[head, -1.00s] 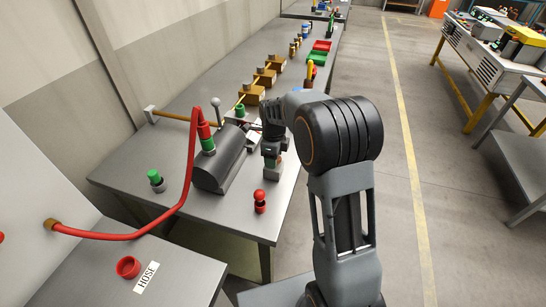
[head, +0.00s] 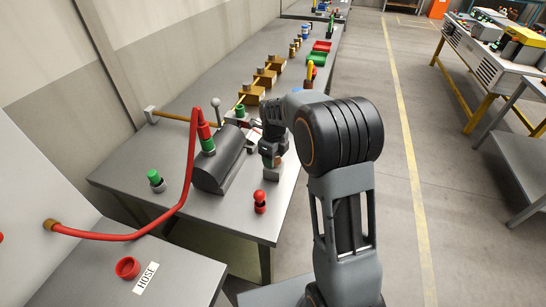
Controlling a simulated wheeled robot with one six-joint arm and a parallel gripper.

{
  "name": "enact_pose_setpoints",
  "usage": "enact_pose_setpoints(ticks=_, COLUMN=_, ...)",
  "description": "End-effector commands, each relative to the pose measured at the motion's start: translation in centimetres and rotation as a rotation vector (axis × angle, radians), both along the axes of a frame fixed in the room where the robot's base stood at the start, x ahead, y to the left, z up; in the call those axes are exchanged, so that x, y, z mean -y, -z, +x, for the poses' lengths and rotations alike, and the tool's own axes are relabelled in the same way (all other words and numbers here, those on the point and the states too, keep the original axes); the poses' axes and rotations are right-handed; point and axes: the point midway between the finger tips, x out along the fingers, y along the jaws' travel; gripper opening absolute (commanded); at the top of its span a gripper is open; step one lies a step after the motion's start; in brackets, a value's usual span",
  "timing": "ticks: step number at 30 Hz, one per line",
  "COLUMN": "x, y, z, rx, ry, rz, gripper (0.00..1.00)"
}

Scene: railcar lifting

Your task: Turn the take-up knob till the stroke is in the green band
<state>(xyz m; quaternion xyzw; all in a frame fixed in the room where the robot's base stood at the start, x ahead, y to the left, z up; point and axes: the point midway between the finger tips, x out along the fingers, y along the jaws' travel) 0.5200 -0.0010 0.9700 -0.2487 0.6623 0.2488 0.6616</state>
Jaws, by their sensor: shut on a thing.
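My gripper (head: 270,160) points down at the right front part of the bench, just right of the dark grey cylinder (head: 221,160). It is shut on the take-up knob, which is mostly hidden by the fingers. A grey block (head: 272,173) shows directly under the fingers. A small pale plate with a red mark (head: 254,134) shows between the cylinder and my arm, partly covered by the arm. I cannot read a stroke pointer or a green band in this view.
A red hose (head: 188,180) arches from the left panel to a green-collared fitting on the cylinder. A red knobbed post (head: 259,202) stands near the front edge, a green-capped post (head: 156,181) at left. Red and green trays (head: 318,56) lie farther back.

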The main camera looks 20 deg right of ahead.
Motion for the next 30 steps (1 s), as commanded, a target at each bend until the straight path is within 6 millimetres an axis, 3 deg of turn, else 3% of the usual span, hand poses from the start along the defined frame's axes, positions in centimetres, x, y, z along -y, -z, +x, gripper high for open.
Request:
enact_pose_setpoints(ticks=2, x=0.0, y=-0.3, z=0.3, rx=0.012, ry=0.000, rz=0.000, gripper=0.31)
enact_pose_setpoints(ticks=3, x=0.0, y=-0.3, z=0.3, rx=0.012, ry=-0.001, rz=0.000, gripper=0.57)
enact_pose_setpoints(ticks=10, x=0.0, y=-0.2, z=0.1, rx=0.006, ry=-0.001, rz=0.000, gripper=0.79)
enact_pose_setpoints(ticks=20, x=0.0, y=-0.6, z=0.1, rx=0.005, ry=-0.001, rz=0.000, gripper=0.80)
enact_pose_setpoints(ticks=23, x=0.0, y=-1.8, z=0.1, rx=0.006, ry=-0.001, rz=0.000, gripper=0.80)
enact_pose_setpoints(ticks=30, x=0.0, y=-6.7, z=0.2, rx=0.009, ry=-0.001, rz=0.000, gripper=0.80)
